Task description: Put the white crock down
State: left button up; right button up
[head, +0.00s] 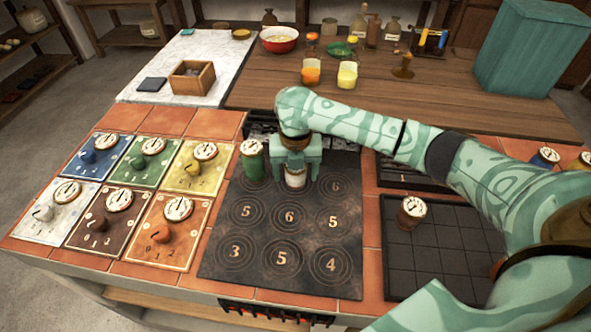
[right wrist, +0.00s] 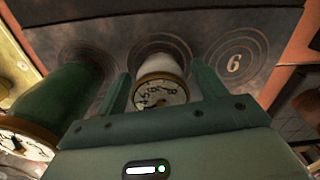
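The white crock (head: 295,180) stands upright on the dark hob slab (head: 258,270), on the middle ring of the back row. Its dial lid shows in the right wrist view (right wrist: 160,93). My right gripper (head: 296,172) points down over the crock, with one finger on each side. In the right wrist view the fingers (right wrist: 160,75) look parted, with narrow gaps beside the crock, so it appears open around it. My left gripper is not in view.
A green crock (head: 252,163) stands close left of my gripper. A brown crock (head: 411,212) stands on the dark gridded tray (head: 440,262) at right. Several coloured dial tiles (head: 118,225) lie left. The slab's front rings are bare.

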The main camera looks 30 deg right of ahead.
notch_tip(320, 180, up, 12)
jog(key=p, duration=0.6)
jog(key=shift+r, duration=0.2)
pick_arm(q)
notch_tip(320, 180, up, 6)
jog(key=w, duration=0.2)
